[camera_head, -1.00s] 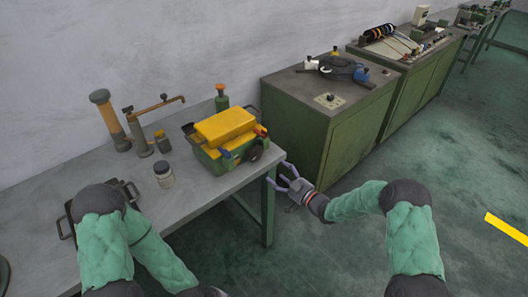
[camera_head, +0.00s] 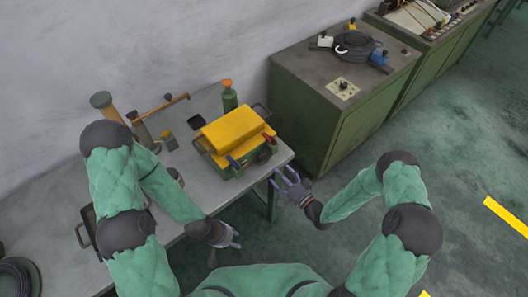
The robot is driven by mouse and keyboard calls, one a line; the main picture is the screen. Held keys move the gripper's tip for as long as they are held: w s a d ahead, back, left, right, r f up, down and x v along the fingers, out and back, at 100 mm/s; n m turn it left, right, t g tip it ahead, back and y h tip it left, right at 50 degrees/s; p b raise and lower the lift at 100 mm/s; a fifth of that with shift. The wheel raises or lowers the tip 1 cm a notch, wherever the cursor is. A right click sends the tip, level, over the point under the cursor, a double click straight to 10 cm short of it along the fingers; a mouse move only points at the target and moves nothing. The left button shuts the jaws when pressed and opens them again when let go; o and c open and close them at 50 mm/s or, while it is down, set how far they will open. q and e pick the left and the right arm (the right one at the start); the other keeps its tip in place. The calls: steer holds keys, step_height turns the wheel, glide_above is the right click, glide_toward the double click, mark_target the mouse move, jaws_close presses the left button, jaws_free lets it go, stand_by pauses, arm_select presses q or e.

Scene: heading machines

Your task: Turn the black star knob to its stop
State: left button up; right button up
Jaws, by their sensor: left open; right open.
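A green machine with a yellow cover (camera_head: 230,130) stands on the grey bench near its right end. A dark round knob (camera_head: 264,156) sits on the machine's front right corner; its star shape is too small to make out. My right gripper (camera_head: 288,182) is open and empty just off the bench's right end, a little below and right of the knob, apart from it. My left gripper (camera_head: 232,240) is open and empty in front of the bench's front edge, lower left of the knob.
On the grey bench (camera_head: 205,195), a green bottle (camera_head: 229,97) and a brown-armed metal stand (camera_head: 160,110) are behind and left of the machine. A green cabinet (camera_head: 310,110) with a small black-knobbed plate (camera_head: 343,88) stands right.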

mark_target(266, 160)
steer(key=x, duration=0.9)
steer(key=shift+w+a, duration=0.2)
steer(key=shift+w, duration=0.1)
steer(key=c, duration=0.9)
